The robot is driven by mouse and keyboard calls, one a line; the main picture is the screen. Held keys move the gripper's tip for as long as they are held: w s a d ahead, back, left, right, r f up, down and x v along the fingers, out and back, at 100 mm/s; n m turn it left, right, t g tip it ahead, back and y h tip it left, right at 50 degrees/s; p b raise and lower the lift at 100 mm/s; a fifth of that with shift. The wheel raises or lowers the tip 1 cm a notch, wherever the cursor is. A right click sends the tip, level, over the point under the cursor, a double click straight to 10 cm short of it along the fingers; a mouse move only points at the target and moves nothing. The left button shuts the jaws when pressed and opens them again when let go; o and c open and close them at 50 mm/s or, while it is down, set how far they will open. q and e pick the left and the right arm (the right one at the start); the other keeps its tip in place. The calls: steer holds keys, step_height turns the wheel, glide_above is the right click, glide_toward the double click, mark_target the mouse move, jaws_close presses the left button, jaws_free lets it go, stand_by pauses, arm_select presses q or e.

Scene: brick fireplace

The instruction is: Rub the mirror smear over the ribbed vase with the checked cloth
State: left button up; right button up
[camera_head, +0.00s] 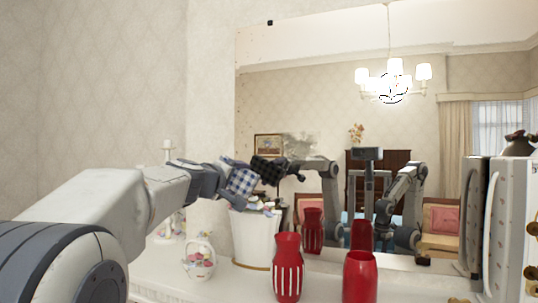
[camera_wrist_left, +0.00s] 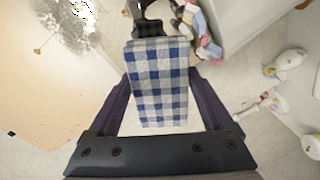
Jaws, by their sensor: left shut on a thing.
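The checked cloth (camera_head: 243,183), blue and white, is held in my left gripper (camera_head: 232,178) in front of the mirror's (camera_head: 330,90) left part. In the left wrist view the cloth (camera_wrist_left: 158,85) hangs flat between both fingers. A dark reflection of cloth and gripper lies just right of them; I cannot tell whether cloth touches glass. A grey smear (camera_head: 300,146) shows on the mirror, to the upper right of the cloth. The ribbed vase (camera_head: 288,271), red with pale vertical stripes, stands upright below the smear. My right gripper appears only as part of the mirror's reflection.
A plain red vase (camera_head: 360,280) stands right of the ribbed one. A white tub (camera_head: 252,243) with coloured items sits below my left gripper, beside an egg basket (camera_head: 198,264). A white boxy object (camera_head: 507,225) stands at right. The mantel (camera_head: 235,283) has bare room in front.

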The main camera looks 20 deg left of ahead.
mark_target(320, 154)
arm_select(q)
steer(key=d+r+m+t+h, duration=0.1)
steer(key=d+r, duration=0.5)
steer(key=d, duration=0.1)
steer(key=shift+h, duration=0.3)
steer(key=shift+w+d+p, duration=0.15)
steer(key=shift+w+p, duration=0.5)
steer(key=shift+w, duration=1.05)
steer(key=shift+w+d+p, duration=0.1)
steer(key=shift+w+p, duration=0.5)
steer(key=shift+w, duration=1.05)
steer(key=shift+w+r+p, duration=0.1)
steer(key=shift+w+p, duration=0.25)
steer(key=shift+w, duration=0.6)
steer(key=shift+s+d+p, duration=0.15)
steer(key=shift+d+p, duration=0.1)
steer(key=shift+d, duration=0.75)
steer(key=shift+s+d+p, duration=0.1)
steer(key=shift+d+p, duration=0.1)
steer(key=shift+d, duration=0.8)
steer(key=shift+w+d+p, duration=0.1)
steer(key=shift+d+p, duration=0.8)
steer(key=shift+d, duration=1.15)
steer(key=shift+d+p, duration=1.05)
steer(key=shift+d, duration=0.95)
